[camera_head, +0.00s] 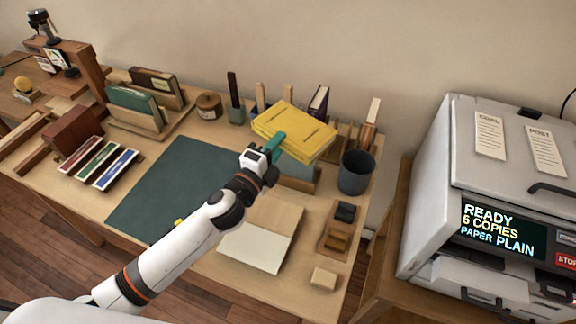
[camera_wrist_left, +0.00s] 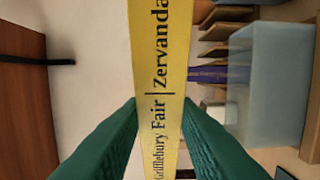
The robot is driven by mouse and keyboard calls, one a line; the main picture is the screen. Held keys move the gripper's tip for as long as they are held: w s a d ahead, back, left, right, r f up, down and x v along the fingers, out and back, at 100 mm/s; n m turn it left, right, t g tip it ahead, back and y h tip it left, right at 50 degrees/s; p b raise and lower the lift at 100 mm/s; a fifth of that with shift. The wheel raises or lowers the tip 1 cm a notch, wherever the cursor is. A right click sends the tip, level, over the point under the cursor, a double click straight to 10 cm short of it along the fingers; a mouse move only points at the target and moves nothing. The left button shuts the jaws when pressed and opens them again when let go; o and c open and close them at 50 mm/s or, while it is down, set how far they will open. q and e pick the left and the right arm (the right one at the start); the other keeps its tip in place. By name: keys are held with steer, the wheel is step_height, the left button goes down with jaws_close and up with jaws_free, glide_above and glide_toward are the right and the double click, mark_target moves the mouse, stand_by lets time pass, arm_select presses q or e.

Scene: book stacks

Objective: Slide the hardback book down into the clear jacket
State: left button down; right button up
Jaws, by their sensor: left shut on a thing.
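My left gripper (camera_head: 273,145) is shut on a yellow hardback book (camera_head: 292,127), held above the back right of the desk. In the left wrist view the book's spine (camera_wrist_left: 163,60), lettered "Grifflebury Fair | Zervanda", runs between the green fingers (camera_wrist_left: 165,125). The clear jacket (camera_head: 298,171) looks pale and translucent, standing in a wooden holder below the book, which partly hides it. In the left wrist view the jacket (camera_wrist_left: 270,85) is to the right of the spine, and the book appears outside it. My right gripper is not in view.
A dark green mat (camera_head: 165,185) covers the desk's middle. A dark grey cup (camera_head: 356,173) stands right of the jacket. Upright books and posts line the back. An open pale folder (camera_head: 258,245) lies in front, and a copier (camera_head: 500,190) stands at the right.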

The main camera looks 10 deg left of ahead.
arm_select(q)
step_height(320, 180, down, 6)
steer(key=shift+w+r+b, duration=0.1)
steer(key=shift+r+b, duration=0.1)
steer(key=shift+b, duration=0.55)
steer(key=shift+f+b, duration=0.55)
steer(key=shift+f, duration=0.1)
steer(key=c, duration=1.1)
jaws_free()
